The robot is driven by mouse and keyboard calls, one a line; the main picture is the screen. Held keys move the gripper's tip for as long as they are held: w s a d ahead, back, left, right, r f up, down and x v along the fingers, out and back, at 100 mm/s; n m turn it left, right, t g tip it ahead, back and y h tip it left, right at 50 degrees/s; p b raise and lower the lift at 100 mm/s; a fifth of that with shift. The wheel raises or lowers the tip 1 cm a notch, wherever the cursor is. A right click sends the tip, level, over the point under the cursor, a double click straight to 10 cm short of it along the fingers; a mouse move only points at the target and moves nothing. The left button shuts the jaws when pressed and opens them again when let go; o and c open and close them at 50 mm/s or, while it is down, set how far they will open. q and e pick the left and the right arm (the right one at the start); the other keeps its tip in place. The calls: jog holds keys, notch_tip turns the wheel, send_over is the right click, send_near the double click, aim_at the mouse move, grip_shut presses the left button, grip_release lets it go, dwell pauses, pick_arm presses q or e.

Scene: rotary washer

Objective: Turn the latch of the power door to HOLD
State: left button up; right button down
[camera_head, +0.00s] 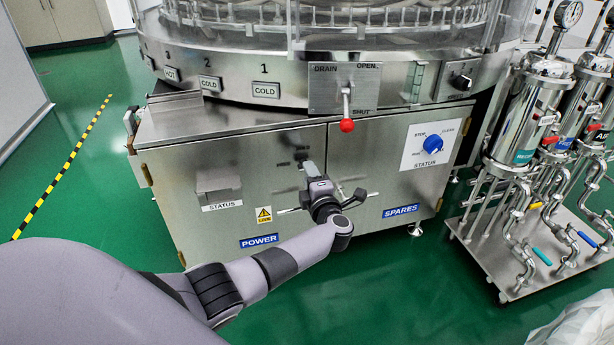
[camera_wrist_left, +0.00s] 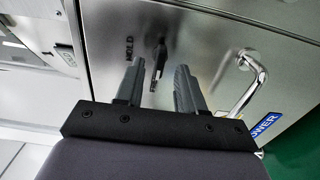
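The power door (camera_head: 230,170) is the left steel door of the cabinet, with a blue POWER label (camera_head: 259,240). In the left wrist view its small dark latch (camera_wrist_left: 159,58) shows, with the HOLD marking (camera_wrist_left: 129,48) just to its left. My left gripper (camera_head: 309,172) is at the door's upper right. In the left wrist view the gripper's two fingers (camera_wrist_left: 160,70) are apart, with the latch between and beyond their tips; contact cannot be told. My right gripper is out of view.
A bar handle (camera_wrist_left: 252,85) stands out from the door near the gripper. Above is a red-knobbed drain lever (camera_head: 347,115). The spares door (camera_head: 385,160) with a blue status knob (camera_head: 433,143) is to the right. Filter canisters (camera_head: 530,115) stand farther right. Green floor (camera_head: 90,190) is clear at left.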

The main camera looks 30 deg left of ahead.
pick_arm(q)
jog(key=b+x, duration=0.1)
jog(key=x, duration=0.1)
jog(key=shift+w+a, duration=0.25)
jog(key=shift+a, duration=0.1)
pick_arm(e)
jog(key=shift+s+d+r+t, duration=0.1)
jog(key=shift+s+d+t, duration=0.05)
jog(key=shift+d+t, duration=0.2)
pick_arm(q)
grip_shut()
